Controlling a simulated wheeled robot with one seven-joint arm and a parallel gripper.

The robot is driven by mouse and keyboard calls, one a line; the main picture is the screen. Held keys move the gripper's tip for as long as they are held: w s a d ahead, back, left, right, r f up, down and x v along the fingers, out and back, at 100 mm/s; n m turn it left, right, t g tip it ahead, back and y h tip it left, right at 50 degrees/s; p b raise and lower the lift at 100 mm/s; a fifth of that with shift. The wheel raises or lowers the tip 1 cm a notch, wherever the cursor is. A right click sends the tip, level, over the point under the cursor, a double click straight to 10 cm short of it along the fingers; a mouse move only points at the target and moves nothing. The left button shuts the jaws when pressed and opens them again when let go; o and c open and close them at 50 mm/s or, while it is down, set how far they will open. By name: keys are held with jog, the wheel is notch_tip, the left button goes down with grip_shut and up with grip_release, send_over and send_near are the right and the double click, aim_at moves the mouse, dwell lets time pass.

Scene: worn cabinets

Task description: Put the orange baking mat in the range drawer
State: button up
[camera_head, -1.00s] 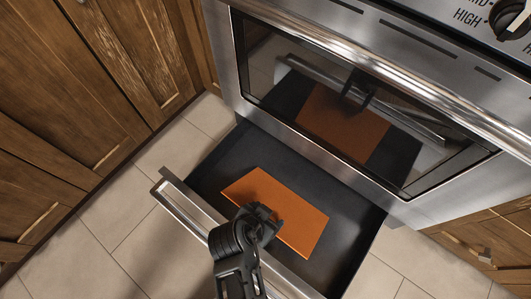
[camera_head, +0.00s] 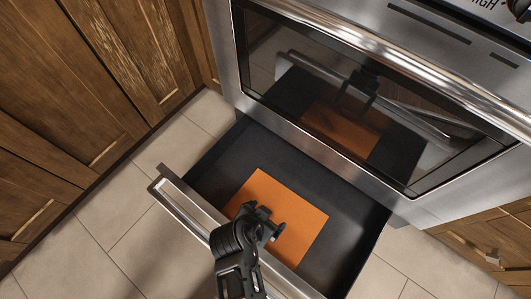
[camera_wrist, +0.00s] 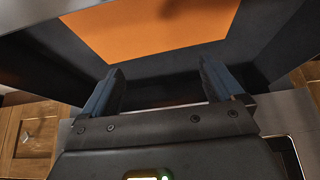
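The orange baking mat (camera_head: 282,208) lies in the open range drawer (camera_head: 340,240), apparently flat on its dark bottom. In the wrist view the mat (camera_wrist: 150,28) is beyond my fingertips, with a gap between. My gripper (camera_head: 268,222) is above the front part of the drawer and covers the mat's near corner in the head view. In the wrist view my gripper (camera_wrist: 158,78) has its two fingers wide apart with nothing between them.
The steel oven front (camera_head: 300,140) rises behind the drawer, its glass reflecting drawer and mat. The drawer's steel front (camera_head: 185,205) is on the near side. Wooden cabinets (camera_head: 70,110) stand at the left and lower right. Tiled floor (camera_head: 130,220) is clear.

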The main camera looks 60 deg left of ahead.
jog(key=shift+o, duration=0.4)
jog(key=p+v, duration=0.5)
jog(key=v, duration=0.7)
jog(key=shift+r, duration=0.15)
